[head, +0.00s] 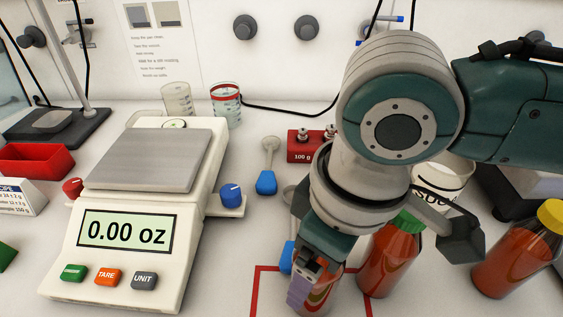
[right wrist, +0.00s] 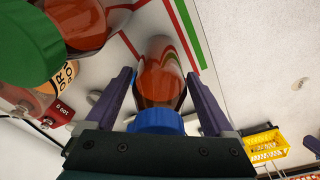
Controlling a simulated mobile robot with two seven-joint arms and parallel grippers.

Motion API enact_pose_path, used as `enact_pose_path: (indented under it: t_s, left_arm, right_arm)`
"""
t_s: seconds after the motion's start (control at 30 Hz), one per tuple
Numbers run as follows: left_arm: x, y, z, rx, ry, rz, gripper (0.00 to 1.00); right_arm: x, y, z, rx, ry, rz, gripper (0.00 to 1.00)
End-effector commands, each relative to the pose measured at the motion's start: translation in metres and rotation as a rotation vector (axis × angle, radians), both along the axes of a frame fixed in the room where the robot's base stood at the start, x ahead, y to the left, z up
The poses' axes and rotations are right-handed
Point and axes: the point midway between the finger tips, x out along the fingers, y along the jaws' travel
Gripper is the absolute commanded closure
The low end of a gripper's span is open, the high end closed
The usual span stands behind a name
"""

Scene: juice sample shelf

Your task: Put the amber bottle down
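A bottle of orange-red amber liquid with a blue cap (right wrist: 158,122) is between the purple fingers of my right gripper (right wrist: 160,82). The fingers lie along both sides of its body (right wrist: 160,75) and seem to touch it. In the head view my right gripper (head: 302,288) points down over the bottle (head: 322,292), at the red outlined area (head: 262,285) on the table. The gripper hides the cap and much of the bottle there. I cannot tell whether its base touches the table. My left gripper is not in view.
A green-capped bottle (head: 385,262) stands close to the right, and a yellow-capped bottle (head: 520,255) farther right. The scale (head: 160,180) on the left reads 0.00 oz with an empty plate. A red weight block (head: 304,146), blue scoop (head: 266,182) and beakers (head: 227,108) stand behind.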

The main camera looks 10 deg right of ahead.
Motion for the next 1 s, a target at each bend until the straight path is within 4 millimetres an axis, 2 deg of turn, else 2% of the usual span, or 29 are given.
enact_pose_path:
  t_s: [0.1,0.33,0.43,0.57,0.8,1.0]
  left_arm:
    - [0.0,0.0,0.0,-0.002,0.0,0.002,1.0]
    - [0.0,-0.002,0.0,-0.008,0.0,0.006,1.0]
    - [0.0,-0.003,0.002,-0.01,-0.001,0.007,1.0]
    - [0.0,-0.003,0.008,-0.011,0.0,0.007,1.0]
    - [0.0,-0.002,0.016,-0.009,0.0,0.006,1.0]
    - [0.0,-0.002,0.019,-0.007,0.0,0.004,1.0]
  right_arm:
    - [0.0,0.0,0.0,0.0,0.0,0.0,0.0]
    - [0.0,0.0,0.001,-0.001,-0.001,0.0,0.0]
    - [0.0,0.0,0.009,0.001,-0.001,0.0,0.0]
    - [-0.002,-0.002,0.032,0.003,-0.003,0.001,0.0]
    - [-0.006,-0.006,0.087,0.003,-0.004,0.0,0.0]
    - [-0.01,-0.009,0.115,0.001,-0.001,-0.001,0.0]
